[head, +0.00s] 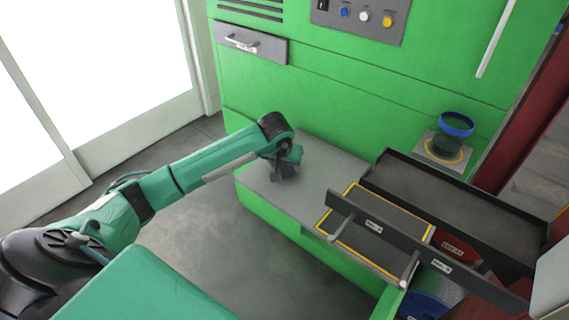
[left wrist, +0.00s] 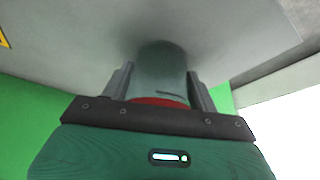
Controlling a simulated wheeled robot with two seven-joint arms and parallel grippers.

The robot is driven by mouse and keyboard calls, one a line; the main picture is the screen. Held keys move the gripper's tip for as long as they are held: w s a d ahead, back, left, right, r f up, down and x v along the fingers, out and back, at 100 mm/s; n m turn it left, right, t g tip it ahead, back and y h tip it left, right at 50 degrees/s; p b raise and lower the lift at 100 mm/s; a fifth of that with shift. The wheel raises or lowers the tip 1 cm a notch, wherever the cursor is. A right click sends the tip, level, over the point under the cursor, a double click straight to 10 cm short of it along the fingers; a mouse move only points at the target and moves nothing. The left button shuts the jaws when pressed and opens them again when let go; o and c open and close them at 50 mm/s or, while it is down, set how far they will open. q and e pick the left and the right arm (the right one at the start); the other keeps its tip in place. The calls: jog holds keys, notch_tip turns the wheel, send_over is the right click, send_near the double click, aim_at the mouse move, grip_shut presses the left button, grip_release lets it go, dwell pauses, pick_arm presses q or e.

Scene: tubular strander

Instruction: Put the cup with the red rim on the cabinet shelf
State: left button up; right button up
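The cup with the red rim (left wrist: 160,75) is a grey-green, see-through cup in the left wrist view. Its red rim is near my gripper's palm and its base points away at a grey surface. My left gripper (head: 286,172) points down over the grey cabinet shelf (head: 320,170) in the head view. In the left wrist view its fingers (left wrist: 160,84) sit close on both sides of the cup, shut on it. The cup is hidden behind the gripper in the head view. The base looks at or very near the grey surface. My right gripper is not in view.
A blue-rimmed cup (head: 457,125) stands on a small grey plate at the right. A dark tray (head: 455,190) and a yellow-edged panel with a handled bar (head: 385,235) lie right of the shelf. The green cabinet wall (head: 360,90) rises behind.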

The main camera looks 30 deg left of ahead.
pick_arm(q)
jog(key=o, duration=0.4)
jog(key=shift+c, duration=0.2)
jog(key=shift+r, duration=0.15)
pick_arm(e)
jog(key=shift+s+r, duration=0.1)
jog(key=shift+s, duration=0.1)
pick_arm(q)
jog(key=v, duration=0.2)
jog(key=shift+s+r, duration=0.1)
jog(key=shift+r, duration=0.3)
jog(key=a+v, duration=0.1)
jog(key=v, duration=0.8)
jog(key=shift+d+b, duration=0.35)
jog(key=shift+d, duration=0.15)
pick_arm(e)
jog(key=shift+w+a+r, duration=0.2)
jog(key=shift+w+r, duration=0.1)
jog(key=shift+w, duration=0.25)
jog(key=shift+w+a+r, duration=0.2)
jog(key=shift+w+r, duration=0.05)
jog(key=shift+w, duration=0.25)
pick_arm(q)
jog(key=shift+s, duration=0.1)
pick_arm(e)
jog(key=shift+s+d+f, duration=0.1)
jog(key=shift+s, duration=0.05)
